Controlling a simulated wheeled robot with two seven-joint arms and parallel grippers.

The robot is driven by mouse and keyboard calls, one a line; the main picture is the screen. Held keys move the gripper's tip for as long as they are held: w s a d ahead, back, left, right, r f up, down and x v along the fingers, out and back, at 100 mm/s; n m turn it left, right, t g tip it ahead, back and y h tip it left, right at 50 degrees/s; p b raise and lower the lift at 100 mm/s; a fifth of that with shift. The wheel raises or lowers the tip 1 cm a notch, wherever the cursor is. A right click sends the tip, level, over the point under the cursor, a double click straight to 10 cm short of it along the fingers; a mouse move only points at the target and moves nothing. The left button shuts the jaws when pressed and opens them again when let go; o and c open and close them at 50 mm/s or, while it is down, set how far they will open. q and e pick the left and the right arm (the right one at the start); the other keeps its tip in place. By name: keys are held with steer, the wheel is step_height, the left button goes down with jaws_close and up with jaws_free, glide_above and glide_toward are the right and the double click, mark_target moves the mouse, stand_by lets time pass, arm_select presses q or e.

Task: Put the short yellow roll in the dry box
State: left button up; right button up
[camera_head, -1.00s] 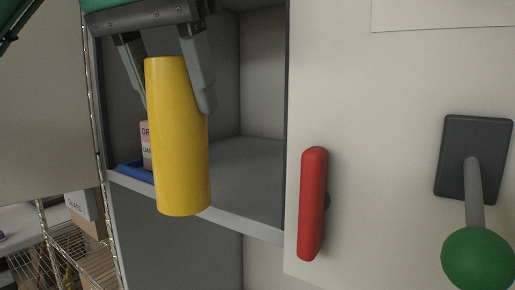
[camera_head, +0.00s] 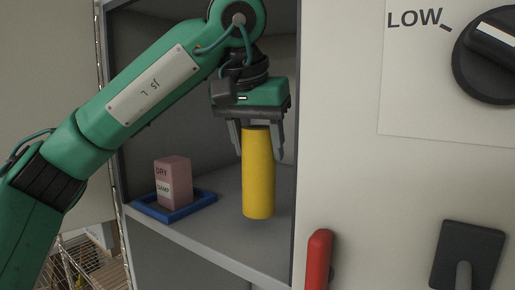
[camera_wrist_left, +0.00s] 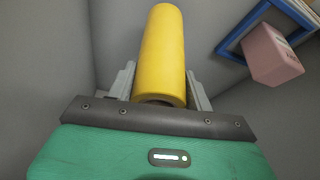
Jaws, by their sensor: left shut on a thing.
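The yellow roll (camera_head: 258,180) is upright inside the open grey compartment, which I take to be the dry box (camera_head: 225,236). My left gripper (camera_head: 259,153) is shut on the upper end of the roll, one finger on each side. The roll's lower end is close to the compartment floor; I cannot tell whether it touches. In the left wrist view the roll (camera_wrist_left: 162,50) lies between the fingers of my left gripper (camera_wrist_left: 160,84). My right gripper is not in view.
A pink block (camera_head: 173,182) marked DRY and DAMP stands in a blue tray (camera_head: 205,200) left of the roll, with a gap between. A red handle (camera_head: 318,260), a dark lever plate (camera_head: 468,250) and a LOW dial (camera_head: 492,55) are on the pale panel at right.

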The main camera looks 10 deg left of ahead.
arm_select(q)
steer(key=shift+a+f+p, duration=0.15)
steer(key=shift+f+p, duration=0.4)
steer(key=shift+f, duration=0.6)
steer(key=shift+f, duration=0.15)
steer(key=o, duration=1.5)
steer(key=shift+r, duration=2.45)
